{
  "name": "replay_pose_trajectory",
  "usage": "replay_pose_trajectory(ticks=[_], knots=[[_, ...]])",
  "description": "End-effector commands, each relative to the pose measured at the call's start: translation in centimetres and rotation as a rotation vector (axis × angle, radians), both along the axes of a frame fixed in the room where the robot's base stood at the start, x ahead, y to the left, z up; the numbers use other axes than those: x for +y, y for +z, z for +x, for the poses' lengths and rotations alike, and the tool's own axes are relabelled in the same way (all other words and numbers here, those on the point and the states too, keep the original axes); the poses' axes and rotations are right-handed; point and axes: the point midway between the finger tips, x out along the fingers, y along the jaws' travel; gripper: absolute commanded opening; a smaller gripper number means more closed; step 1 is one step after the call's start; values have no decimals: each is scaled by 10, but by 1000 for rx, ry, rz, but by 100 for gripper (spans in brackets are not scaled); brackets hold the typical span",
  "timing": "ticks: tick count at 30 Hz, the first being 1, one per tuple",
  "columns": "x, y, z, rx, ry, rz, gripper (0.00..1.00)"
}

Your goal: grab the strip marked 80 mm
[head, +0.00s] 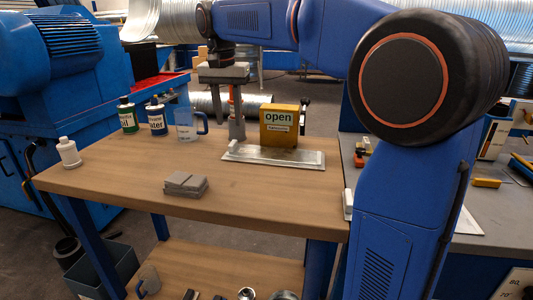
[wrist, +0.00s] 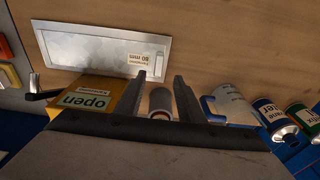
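My gripper (head: 236,125) points down by the strip's left end in the head view. In the wrist view my gripper (wrist: 160,76) has its two fingers apart, with the tips near the strip's labelled end. A pale cylindrical thing (wrist: 160,101) shows between the fingers, further back; I cannot tell what it is. The fingers hold nothing that I can see.
A yellow box (head: 279,125) marked open stands right behind the strip. A clear jug (head: 187,125), a blue-labelled bottle (head: 156,117) and a green-labelled bottle (head: 127,116) stand to the left. Grey blocks (head: 186,184) lie at the front, and a white bottle (head: 68,152) stands at far left.

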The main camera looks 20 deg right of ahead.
Motion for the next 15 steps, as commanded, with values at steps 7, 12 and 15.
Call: replay_pose_trajectory(ticks=[7, 12, 15], knots=[[-2, -23, 2, 0, 0, 0, 35], [-3, -35, 2, 3, 0, 0, 35], [-5, -49, 3, 3, 0, 0, 35]])
